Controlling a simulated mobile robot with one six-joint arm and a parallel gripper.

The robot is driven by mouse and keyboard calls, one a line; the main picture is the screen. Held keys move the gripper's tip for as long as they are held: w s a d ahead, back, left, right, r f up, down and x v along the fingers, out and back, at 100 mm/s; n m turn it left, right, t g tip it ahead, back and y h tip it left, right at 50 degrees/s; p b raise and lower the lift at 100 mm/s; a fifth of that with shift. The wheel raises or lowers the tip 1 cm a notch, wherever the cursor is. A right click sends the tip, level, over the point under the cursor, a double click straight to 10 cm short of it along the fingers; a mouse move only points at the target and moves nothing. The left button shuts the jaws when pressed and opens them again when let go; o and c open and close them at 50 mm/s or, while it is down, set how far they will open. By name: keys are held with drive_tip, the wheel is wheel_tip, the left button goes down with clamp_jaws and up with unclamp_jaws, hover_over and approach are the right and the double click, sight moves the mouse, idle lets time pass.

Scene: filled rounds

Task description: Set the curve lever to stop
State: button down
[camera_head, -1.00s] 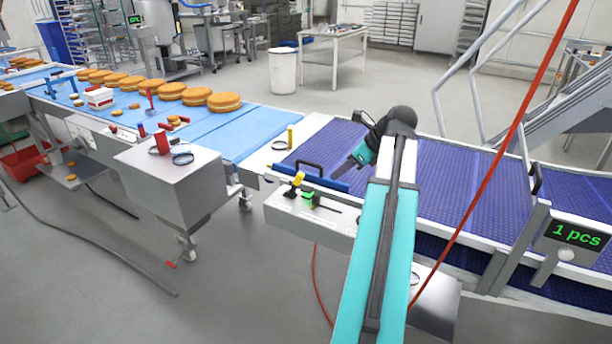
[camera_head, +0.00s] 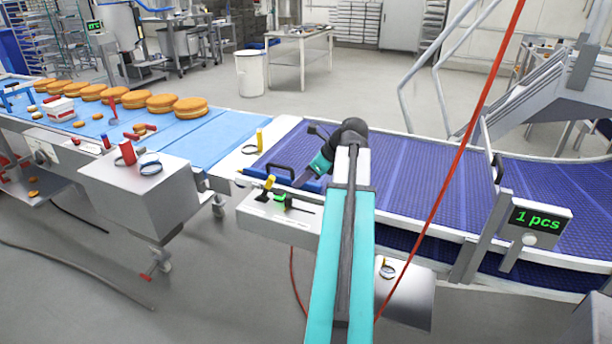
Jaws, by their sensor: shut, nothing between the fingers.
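A light grey control box (camera_head: 250,209) stands at the near edge of the purple belt. My gripper (camera_head: 299,182) is shut and empty. It points down and left just above and to the right of these levers, apparently not touching them. My teal arm comes up from the bottom and hides part of the belt.
A blue bar with a black handle (camera_head: 281,171) lies beside my gripper. Another yellow lever (camera_head: 259,139) stands behind. A red cable (camera_head: 452,179) crosses right of my arm. A display reading "1 pcs" (camera_head: 538,220) stands at right. Orange cakes (camera_head: 178,107) line the blue belt.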

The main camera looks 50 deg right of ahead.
sight(267, 188)
drive_tip(key=x, duration=0.5)
drive_tip(key=shift+w+a+f+p, duration=0.1)
drive_tip(key=shift+p, duration=0.25)
drive_tip(key=shift+w+a+r+p, duration=0.1)
drive_tip(key=shift+w+r+p, duration=0.15)
drive_tip(key=shift+w, duration=0.25)
drive_tip(key=shift+w+a+r+p, duration=0.1)
drive_tip(key=shift+w+r, duration=0.25)
drive_tip(key=shift+w, duration=0.15)
drive_tip(key=shift+w+a+r, duration=0.2)
drive_tip(key=shift+w+r, duration=0.05)
drive_tip(key=shift+w, duration=0.45)
drive_tip(key=shift+d+r+p, duration=0.1)
drive_tip(key=shift+r+p, duration=0.1)
drive_tip(key=shift+p, duration=0.3)
drive_tip(key=shift+r, duration=0.1)
